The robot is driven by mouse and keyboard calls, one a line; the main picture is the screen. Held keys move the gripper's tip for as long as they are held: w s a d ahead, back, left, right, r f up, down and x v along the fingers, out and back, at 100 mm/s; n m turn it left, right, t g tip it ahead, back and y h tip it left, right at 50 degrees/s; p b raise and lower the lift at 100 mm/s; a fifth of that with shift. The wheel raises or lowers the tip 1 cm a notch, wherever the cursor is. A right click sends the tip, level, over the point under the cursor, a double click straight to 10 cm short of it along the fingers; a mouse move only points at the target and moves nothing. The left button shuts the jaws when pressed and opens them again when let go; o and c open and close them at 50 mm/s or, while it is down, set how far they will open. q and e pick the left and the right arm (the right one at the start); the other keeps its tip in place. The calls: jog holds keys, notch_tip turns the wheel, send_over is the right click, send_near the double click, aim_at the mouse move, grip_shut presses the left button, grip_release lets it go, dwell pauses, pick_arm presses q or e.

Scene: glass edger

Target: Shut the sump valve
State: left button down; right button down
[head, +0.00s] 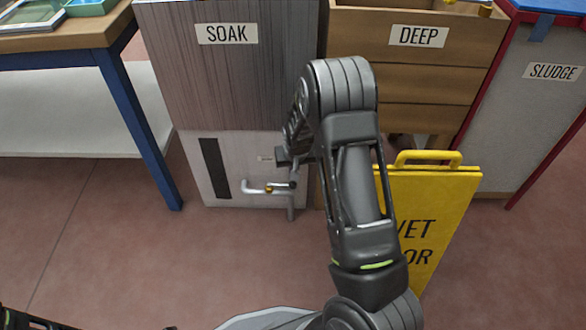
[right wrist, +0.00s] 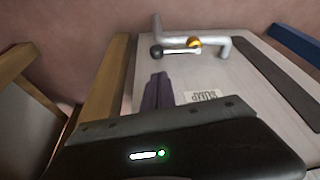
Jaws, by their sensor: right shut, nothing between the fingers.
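The sump valve is on a pale pipe low on the grey panel below the SOAK cabinet. In the head view its brass hub (head: 268,188) sits on the pipe, whose spout (head: 291,208) points down. In the right wrist view, which is upside down, the brass hub (right wrist: 194,43) and the lever (right wrist: 176,52) with a dark knob show clearly. The lever runs roughly along the pipe. My right gripper (right wrist: 157,90) is shut and empty, close to the panel by the SUMP label (right wrist: 202,96), apart from the lever. The head view mostly hides this gripper behind my arm. My left gripper is out of view.
A yellow wet-floor sign (head: 440,190) stands close to the right of my right arm. A wooden DEEP cabinet (head: 440,75) and a grey SLUDGE bin (head: 525,110) stand to the right. A blue-legged table (head: 130,110) is at left. The floor before the panel is clear.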

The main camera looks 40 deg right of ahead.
aim_at(292, 183)
jog(key=b+x, duration=0.3)
jog(key=x, duration=0.4)
jog(key=shift+s+a+r+m+p, duration=0.1)
jog(key=shift+s+a+m+p, duration=0.2)
jog(key=shift+m+p, duration=0.35)
jog(key=m+p, duration=0.1)
jog(key=s+a+m+h+p, duration=0.1)
jog(key=p, duration=0.1)
jog(key=shift+s+r+m+g, duration=0.15)
jog(key=shift+s+m+g, duration=0.2)
jog(key=shift+g, duration=0.05)
jog(key=s+a+m+g+h+p, duration=0.1)
jog(key=a+m+g, duration=0.3)
jog(key=a+m, duration=0.4)
jog(key=m+p, duration=0.1)
jog(key=m, duration=0.4)
jog(key=shift+s+a+f, duration=0.2)
jog(key=shift+s+a, duration=0.15)
jog(key=shift+a, duration=0.15)
